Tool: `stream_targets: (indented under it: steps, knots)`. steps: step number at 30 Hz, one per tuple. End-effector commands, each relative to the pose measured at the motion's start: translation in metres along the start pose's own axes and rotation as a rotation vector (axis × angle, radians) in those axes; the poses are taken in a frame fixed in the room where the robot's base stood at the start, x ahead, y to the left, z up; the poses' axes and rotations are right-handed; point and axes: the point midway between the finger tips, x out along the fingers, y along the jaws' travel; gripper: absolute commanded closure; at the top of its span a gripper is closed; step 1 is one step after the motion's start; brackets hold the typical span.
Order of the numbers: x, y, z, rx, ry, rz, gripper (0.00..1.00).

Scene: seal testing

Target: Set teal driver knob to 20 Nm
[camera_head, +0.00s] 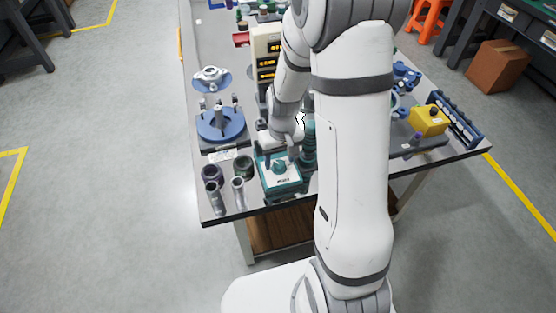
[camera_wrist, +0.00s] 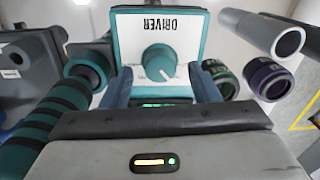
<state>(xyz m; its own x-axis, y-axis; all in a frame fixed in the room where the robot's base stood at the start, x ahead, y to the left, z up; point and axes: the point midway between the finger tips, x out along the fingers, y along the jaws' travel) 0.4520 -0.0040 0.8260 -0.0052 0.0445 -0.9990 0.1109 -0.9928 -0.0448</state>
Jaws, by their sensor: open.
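The teal driver knob (camera_wrist: 159,62) sits on the white face of a teal box marked DRIVER (camera_wrist: 190,30), upside down in the wrist view. Its white pointer mark points down and right there; no Nm scale is readable. In the head view the knob (camera_head: 281,168) is on top of the teal box (camera_head: 283,187) at the table's near edge. My gripper (camera_wrist: 161,88) is open, with blue-grey fingers on either side of the knob in the wrist view and apart from it. A green display (camera_wrist: 158,104) is partly hidden behind my gripper; its reading is not legible.
A teal-and-black ribbed tool (camera_wrist: 38,125) is close at the box's side. Two dark rings (camera_head: 244,166) and two grey metal tubes (camera_head: 216,200) stand left of the box. A blue round fixture (camera_head: 221,125) is behind them. A yellow box (camera_head: 428,120) is far right.

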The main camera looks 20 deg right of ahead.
Motion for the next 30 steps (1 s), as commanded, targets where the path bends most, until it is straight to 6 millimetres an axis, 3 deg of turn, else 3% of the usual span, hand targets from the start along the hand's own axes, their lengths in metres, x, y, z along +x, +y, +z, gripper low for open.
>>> stream_targets:
  steps: [4, 12, 28, 29, 30]
  knots:
    - [0.0104, 0.0000, 0.0003, 0.000, 0.000, 0.000, 0.45]
    - [0.0117, 0.0003, 0.0004, 0.001, 0.000, 0.000, 0.45]
    - [0.0115, 0.0007, 0.0004, 0.002, 0.000, 0.000, 0.88]
    - [0.0118, -0.0078, -0.0005, -0.002, 0.000, 0.000, 0.89]
    - [0.0117, -0.0039, -0.0001, 0.003, 0.000, 0.000, 0.87]
